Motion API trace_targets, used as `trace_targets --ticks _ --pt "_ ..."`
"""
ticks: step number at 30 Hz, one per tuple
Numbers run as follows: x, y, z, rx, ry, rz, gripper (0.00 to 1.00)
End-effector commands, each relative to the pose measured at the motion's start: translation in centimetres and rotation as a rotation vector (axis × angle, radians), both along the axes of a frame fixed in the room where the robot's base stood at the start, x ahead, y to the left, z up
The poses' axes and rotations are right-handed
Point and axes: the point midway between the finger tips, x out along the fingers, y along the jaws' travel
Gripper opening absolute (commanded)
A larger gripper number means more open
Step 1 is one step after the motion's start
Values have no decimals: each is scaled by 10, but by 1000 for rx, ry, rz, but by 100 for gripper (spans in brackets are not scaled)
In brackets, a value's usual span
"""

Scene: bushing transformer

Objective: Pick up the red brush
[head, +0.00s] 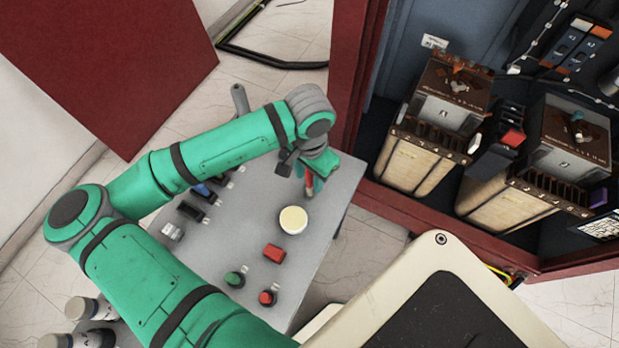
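My gripper (308,174) is over the upper right part of the grey table, pointing down. A small red upright piece (309,184), which looks like the red brush, shows right at the fingertips. Most of it is hidden by my gripper and wrist. I cannot tell whether the fingers are open around it, beside it or shut on it.
The grey table (225,255) also holds a round cream-topped item (293,220), a red block (274,253), a green button (235,278), a red button (267,297) and several dark switches (192,210). An open red cabinet (350,100) with transformers (430,150) stands at right.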

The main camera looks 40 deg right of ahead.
Motion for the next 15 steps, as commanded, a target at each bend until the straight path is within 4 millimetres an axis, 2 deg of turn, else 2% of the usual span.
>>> trace_targets --ticks 1,5,6,15 --pt "0 0 0 0 0 1 35" --pt "0 0 0 0 0 -1 4" --pt "0 0 0 0 0 -1 0" --pt "0 0 1 -1 0 -1 0"
